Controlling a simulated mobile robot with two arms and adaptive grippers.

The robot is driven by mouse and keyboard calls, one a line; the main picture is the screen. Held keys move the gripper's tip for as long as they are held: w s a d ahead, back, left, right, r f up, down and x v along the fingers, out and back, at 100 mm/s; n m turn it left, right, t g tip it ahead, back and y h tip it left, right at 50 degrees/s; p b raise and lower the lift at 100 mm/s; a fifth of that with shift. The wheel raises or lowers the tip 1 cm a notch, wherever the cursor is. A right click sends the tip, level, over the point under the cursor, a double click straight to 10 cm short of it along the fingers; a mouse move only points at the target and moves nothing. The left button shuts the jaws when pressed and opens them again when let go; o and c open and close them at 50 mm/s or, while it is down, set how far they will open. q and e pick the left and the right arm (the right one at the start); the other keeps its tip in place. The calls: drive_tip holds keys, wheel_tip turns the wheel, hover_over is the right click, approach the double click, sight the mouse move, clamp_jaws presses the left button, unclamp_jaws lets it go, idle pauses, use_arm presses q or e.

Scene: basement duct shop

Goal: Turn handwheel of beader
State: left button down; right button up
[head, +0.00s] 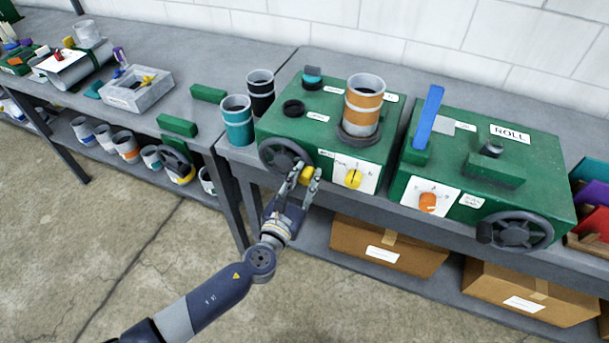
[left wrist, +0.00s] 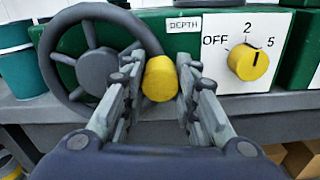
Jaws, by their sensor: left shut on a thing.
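The green machine (head: 270,128) at the centre of the bench has a dark spoked handwheel (head: 278,156) on its front left. The handwheel also shows in the left wrist view (left wrist: 98,65), beside a DEPTH label (left wrist: 184,25). A yellow handle knob (left wrist: 160,80) sits at the wheel's right side. My left gripper (head: 305,178) is shut on this knob, with one finger on each side of it. My right gripper is not in view.
A duct piece with an orange band (head: 364,104) stands on the machine. A second green machine labelled ROLL (head: 545,165) stands to the right with its own handwheel (head: 520,232). Teal (head: 237,122) and black (head: 261,92) cups stand at left. Cardboard boxes (head: 350,243) lie on the shelf below.

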use_arm(q)
drive_tip(key=shift+f, duration=0.35)
drive_tip(key=c, duration=1.5)
unclamp_jaws()
drive_tip(key=shift+c, duration=0.2)
drive_tip(key=shift+r, duration=0.1)
drive_tip(key=v, duration=1.2)
